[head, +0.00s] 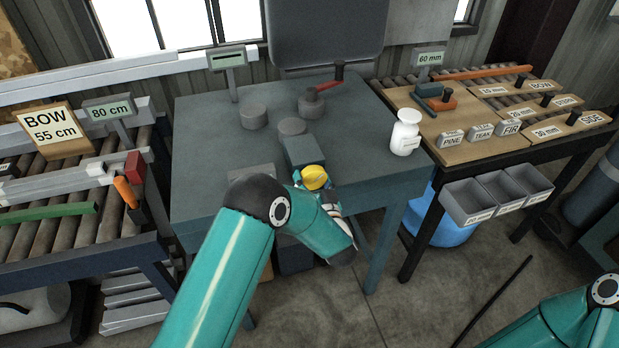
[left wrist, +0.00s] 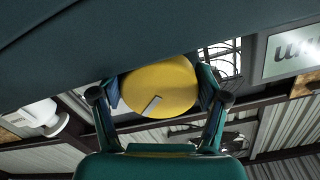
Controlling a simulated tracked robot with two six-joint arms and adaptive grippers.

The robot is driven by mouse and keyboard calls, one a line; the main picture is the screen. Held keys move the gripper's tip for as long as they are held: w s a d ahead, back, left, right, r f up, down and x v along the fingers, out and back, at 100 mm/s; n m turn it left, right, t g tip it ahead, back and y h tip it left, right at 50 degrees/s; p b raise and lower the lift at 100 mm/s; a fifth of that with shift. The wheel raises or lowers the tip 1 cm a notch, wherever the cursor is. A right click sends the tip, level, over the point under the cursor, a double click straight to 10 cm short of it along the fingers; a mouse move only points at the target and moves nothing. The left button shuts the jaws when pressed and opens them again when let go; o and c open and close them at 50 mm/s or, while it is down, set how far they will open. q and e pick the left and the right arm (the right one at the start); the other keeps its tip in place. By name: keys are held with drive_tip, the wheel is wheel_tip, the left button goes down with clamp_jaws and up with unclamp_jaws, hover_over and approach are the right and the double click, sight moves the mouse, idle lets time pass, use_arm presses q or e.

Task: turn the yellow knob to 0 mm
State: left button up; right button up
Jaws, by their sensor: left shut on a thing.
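The yellow knob (head: 315,177) sits on the front of a grey-blue block (head: 303,151) at the table's front edge. In the left wrist view the knob (left wrist: 160,88) is a round yellow disc with a grey pointer mark slanting across its lower part. My left gripper (left wrist: 158,98) has a finger on each side of the knob and is shut on it. In the head view my left gripper (head: 322,190) is partly hidden behind my own wrist. A display (left wrist: 292,57) shows at the right of the left wrist view, its text cut off. My right gripper is not in view.
A white bottle (head: 405,133) stands at the right of the grey table (head: 210,150). A small display on a post (head: 228,59) stands at the back left. Grey bins (head: 497,191) hang at the right.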

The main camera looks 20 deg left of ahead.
use_arm(q)
drive_tip(key=shift+r, duration=0.2)
drive_tip(key=shift+w+d+r+y, duration=0.1)
drive_tip(key=shift+d+r+y, duration=0.1)
drive_tip(key=shift+y, duration=0.1)
idle(0.8)
drive_tip(key=o, duration=0.8)
drive_tip(key=shift+o, duration=0.4)
drive_tip(key=shift+d, duration=0.1)
drive_tip(key=shift+f, duration=0.1)
drive_tip(key=v, duration=1.2)
